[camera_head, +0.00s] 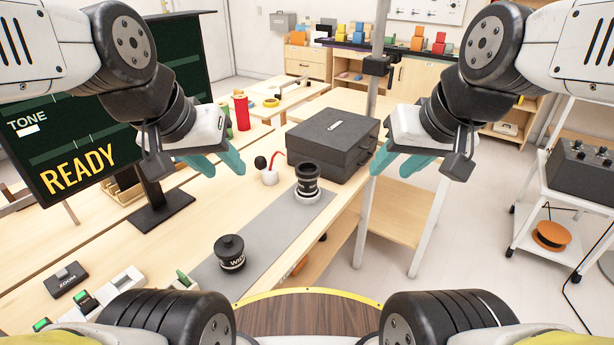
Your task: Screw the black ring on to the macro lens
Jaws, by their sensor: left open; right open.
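A black lens (307,175) with a pale lettered band stands upright on a light round base on the grey mat (268,222). Its lettering is too small to read, so I cannot tell whether it is the macro lens. A second black lens (231,256), lettered "WID…", stands nearer on the mat. I cannot pick out a separate black ring; the dark open rim on top of the farther lens may be one. My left gripper (222,165) is open and empty, above the bench left of the farther lens. My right gripper (393,163) is open and empty, to its right.
A dark grey case (334,142) stands behind the lenses. A white cup (270,177) with a black ball and red curved piece is beside them. A "READY" screen (75,150) stands left; a small "ZOOM" box (66,280) lies front left. The mat between the lenses is clear.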

